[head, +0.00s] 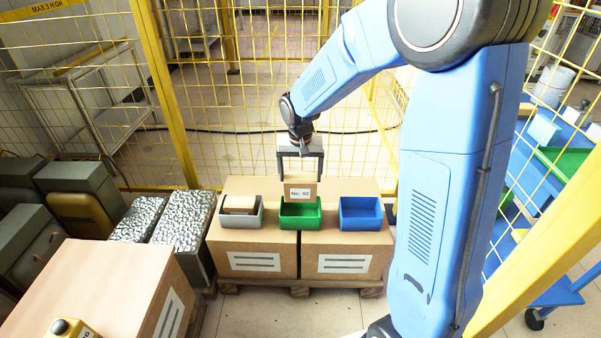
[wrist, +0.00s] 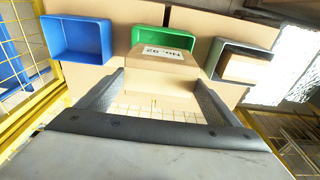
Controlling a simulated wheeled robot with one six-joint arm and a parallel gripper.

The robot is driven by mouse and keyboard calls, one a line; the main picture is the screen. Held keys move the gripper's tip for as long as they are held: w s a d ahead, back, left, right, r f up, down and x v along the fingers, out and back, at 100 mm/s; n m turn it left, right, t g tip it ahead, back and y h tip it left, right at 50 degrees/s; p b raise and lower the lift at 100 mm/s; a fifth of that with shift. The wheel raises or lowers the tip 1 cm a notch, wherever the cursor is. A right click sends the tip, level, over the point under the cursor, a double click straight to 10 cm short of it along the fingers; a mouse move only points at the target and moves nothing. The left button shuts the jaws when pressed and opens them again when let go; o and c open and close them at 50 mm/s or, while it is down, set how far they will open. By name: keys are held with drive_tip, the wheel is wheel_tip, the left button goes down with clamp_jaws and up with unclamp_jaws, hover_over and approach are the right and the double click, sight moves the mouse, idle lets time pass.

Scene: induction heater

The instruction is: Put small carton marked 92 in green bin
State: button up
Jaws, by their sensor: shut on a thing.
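The small carton marked "No. 92" (head: 300,189) is brown with a white label. My gripper (head: 301,176) is shut on it and holds it over the green bin (head: 301,217). In the head view the carton's lower part overlaps the back of the bin; I cannot tell its exact height above it. In the wrist view the carton (wrist: 158,72) lies between the two dark fingers (wrist: 160,92), and the green bin (wrist: 150,38) shows partly behind it. The carton hides much of the bin's inside.
A grey bin (head: 236,219) holding a brown carton (head: 238,204) stands left of the green bin, and an empty blue bin (head: 361,222) stands right. All stand on large cardboard boxes (head: 340,245). Yellow mesh fencing (head: 260,90) rises behind.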

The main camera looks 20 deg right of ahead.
drive_tip(key=shift+f, duration=3.8)
drive_tip(key=o, duration=1.6)
drive_tip(key=shift+o, duration=0.2)
wheel_tip(320, 180, up, 17)
drive_tip(key=s, duration=0.2)
drive_tip(key=shift+a, duration=0.35)
drive_tip(key=shift+s+r, duration=0.1)
drive_tip(key=shift+r, duration=0.05)
